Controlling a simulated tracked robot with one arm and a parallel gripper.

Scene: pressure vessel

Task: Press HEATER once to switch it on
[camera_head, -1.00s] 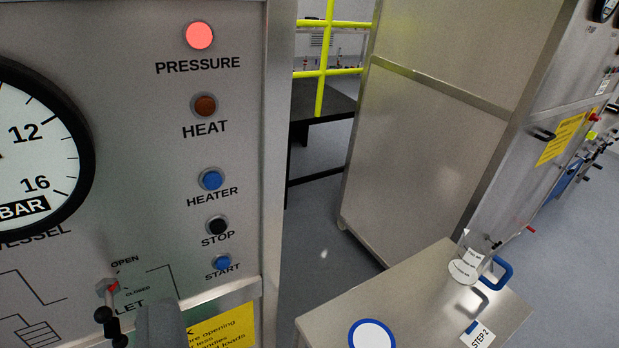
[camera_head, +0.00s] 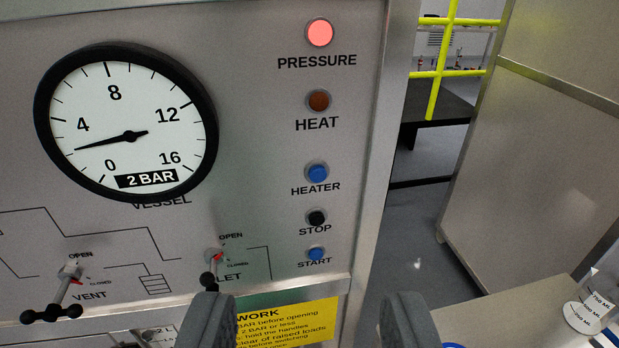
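The blue HEATER button (camera_head: 317,173) is on the metal control panel, above its HEATER label. Below it are the black STOP button (camera_head: 316,218) and the blue START button (camera_head: 316,254). Above it the HEAT lamp (camera_head: 318,100) is dark red-brown and looks unlit. The PRESSURE lamp (camera_head: 319,33) glows light red. My gripper (camera_head: 308,308) shows at the bottom with its two grey fingers wide apart and nothing between them. The fingers are below the button column in the picture and apart from HEATER.
A gauge (camera_head: 127,124) is at left, its needle between 0 and 4. VENT (camera_head: 69,271) and inlet (camera_head: 213,257) valve handles stick out from the panel. A yellow notice (camera_head: 288,326) is low on the panel.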

